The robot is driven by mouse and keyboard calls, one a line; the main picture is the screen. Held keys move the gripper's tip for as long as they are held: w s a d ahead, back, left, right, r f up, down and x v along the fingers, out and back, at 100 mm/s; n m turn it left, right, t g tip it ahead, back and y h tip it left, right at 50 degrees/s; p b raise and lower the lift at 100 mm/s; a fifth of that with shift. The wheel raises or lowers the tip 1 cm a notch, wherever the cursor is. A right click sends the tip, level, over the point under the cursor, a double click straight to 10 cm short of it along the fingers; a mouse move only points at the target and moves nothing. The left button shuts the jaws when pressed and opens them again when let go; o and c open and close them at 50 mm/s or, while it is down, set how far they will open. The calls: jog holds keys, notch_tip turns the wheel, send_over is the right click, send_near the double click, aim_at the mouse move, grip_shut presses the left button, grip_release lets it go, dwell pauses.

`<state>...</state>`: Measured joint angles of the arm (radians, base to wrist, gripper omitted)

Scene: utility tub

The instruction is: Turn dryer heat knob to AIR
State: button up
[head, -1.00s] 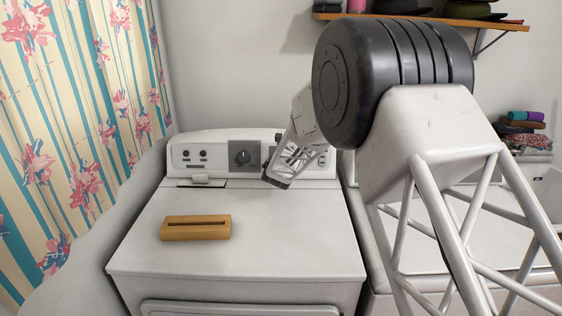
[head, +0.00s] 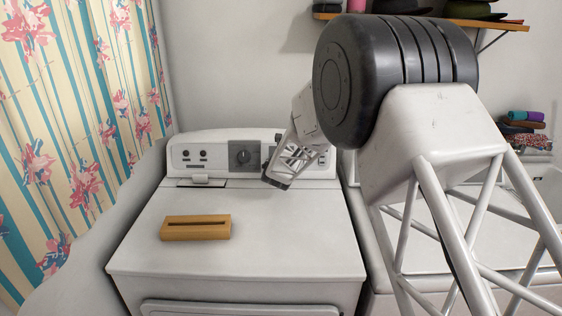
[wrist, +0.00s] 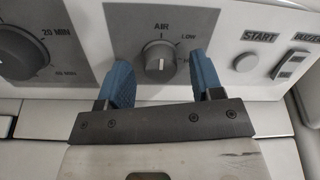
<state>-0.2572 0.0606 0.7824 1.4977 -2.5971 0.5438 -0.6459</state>
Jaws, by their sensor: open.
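The heat knob (wrist: 159,58) is a small round grey knob on a grey panel of the dryer, with AIR printed above it and LOW and a partly covered label to its right. Its ridge looks roughly upright, but the exact pointer setting is hard to read. My gripper (wrist: 159,66) is open, with one blue finger on each side of the knob; I cannot tell whether either touches it. In the head view, my gripper (head: 277,178) is at the right part of the dryer's (head: 270,225) control panel, and the heat knob is largely hidden there.
The dark timer knob (wrist: 22,52) is left of the heat knob, and the START button (wrist: 246,62) is to its right. A wooden block with a slot (head: 196,228) lies on the dryer top, which is otherwise mostly clear. A shelf (head: 470,22) hangs on the back wall.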

jog(key=v, duration=0.7)
dwell(0.3)
jog(key=shift+s, duration=0.15)
jog(key=shift+r, duration=0.1)
jog(key=s+d+r+m+g+h, duration=0.35)
jog(key=s+d+r+m, duration=0.35)
jog(key=s+d+m, duration=0.4)
jog(key=s+d+r+m+g+h, duration=0.2)
jog(key=s+d+r+m+h, duration=0.2)
jog(key=s+d+r+m, duration=0.5)
jog(key=s+f+m+g+y, duration=0.2)
jog(key=s+m, duration=0.7)
jog(key=s, duration=0.9)
jog(key=s+f+m+g+y, duration=0.2)
jog(key=s+m, duration=0.7)
jog(key=s, duration=0.9)
jog(key=g+y, duration=0.2)
jog(key=y, duration=0.1)
jog(key=shift+s+f+m+g+y, duration=0.15)
jog(key=shift+s+m+g+y, duration=0.2)
jog(key=shift+m, duration=0.05)
